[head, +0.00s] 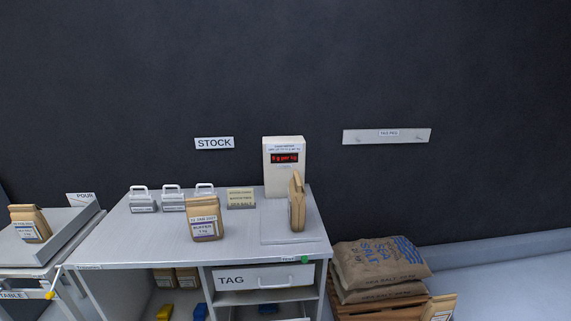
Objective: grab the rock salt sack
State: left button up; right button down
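Large brown sacks are stacked at the lower right; the top sack (380,262) has blue print that reads "SEA SALT" and a blue striped patch. Another sack (372,291) lies under it, its print too small to read surely. I see no sack that I can read as rock salt. Neither of my grippers is in view.
A grey bench (120,240) holds a brown paper bag (204,220), several handled blocks (172,199) and a white display unit (284,165). Another bag (297,203) stands on a plate before it. A bag (438,308) is cut off at bottom right. Floor (500,275) right is clear.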

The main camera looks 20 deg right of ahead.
aim_at(296, 190)
jog(key=i+j+z, duration=0.15)
jog(key=j, duration=0.2)
jog(key=i+j+z, duration=0.15)
jog(key=i+j, duration=0.15)
jog(key=i+j+z, duration=0.2)
jog(key=j, duration=0.25)
jog(key=i+j+z, duration=0.15)
jog(key=j, duration=0.25)
